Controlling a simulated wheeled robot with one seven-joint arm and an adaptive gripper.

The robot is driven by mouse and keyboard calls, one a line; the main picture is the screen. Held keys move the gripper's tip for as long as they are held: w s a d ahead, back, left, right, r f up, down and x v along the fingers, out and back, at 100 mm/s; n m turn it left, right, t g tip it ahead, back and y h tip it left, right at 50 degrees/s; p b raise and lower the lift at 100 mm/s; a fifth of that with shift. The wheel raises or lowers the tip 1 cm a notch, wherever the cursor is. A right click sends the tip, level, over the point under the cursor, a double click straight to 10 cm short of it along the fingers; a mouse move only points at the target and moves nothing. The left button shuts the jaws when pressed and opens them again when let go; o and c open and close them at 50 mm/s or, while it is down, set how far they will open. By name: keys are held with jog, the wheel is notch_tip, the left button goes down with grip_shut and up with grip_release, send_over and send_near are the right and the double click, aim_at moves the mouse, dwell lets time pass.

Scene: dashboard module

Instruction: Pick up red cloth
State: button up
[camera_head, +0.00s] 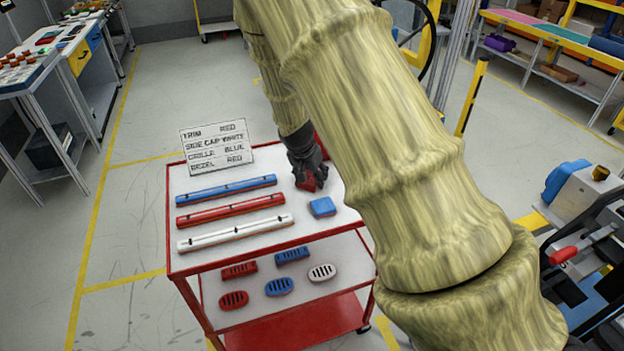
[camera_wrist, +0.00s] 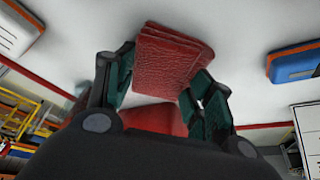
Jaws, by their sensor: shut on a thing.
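The red cloth (camera_wrist: 172,58) is a folded, textured dark-red piece between the fingers of my gripper (camera_wrist: 165,85) in the wrist view. The fingers press on it from both sides, and its upper part sticks out past the fingertips. In the head view my gripper (camera_head: 307,178) points down at the right back of the cart's white top. Only a small part of the red cloth (camera_head: 310,184) shows below the fingers there. I cannot tell whether the cloth still touches the surface.
A blue folded cloth (camera_head: 322,207) lies close by on the red cart (camera_head: 172,232). Blue, red and white bars (camera_head: 226,189) lie to the left, before a label card (camera_head: 217,146). Several slotted parts (camera_head: 279,287) rest on the lower shelf. Benches stand farther back.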

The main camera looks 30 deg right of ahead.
aim_at(311, 177)
jog(key=shift+s+f, duration=0.1)
jog(key=shift+f, duration=0.05)
jog(key=shift+c, duration=0.3)
jog(key=shift+w+r, duration=0.2)
jog(key=shift+r, duration=0.35)
jog(key=shift+c, duration=0.2)
notch_tip(311, 177, up, 3)
jog(key=shift+s+f+b, duration=0.1)
jog(key=shift+b, duration=0.6)
jog(key=s+a+b, duration=0.1)
jog(key=s+a, duration=0.1)
jog(key=s, duration=0.2)
jog(key=s+a+r+b, duration=0.1)
jog(key=s+a, duration=0.2)
jog(key=s, duration=0.2)
jog(key=s+a+b, duration=0.1)
jog(key=s+a, duration=0.1)
jog(key=s, duration=0.3)
jog(key=shift+a+r, duration=0.3)
jog(key=shift+a, duration=0.05)
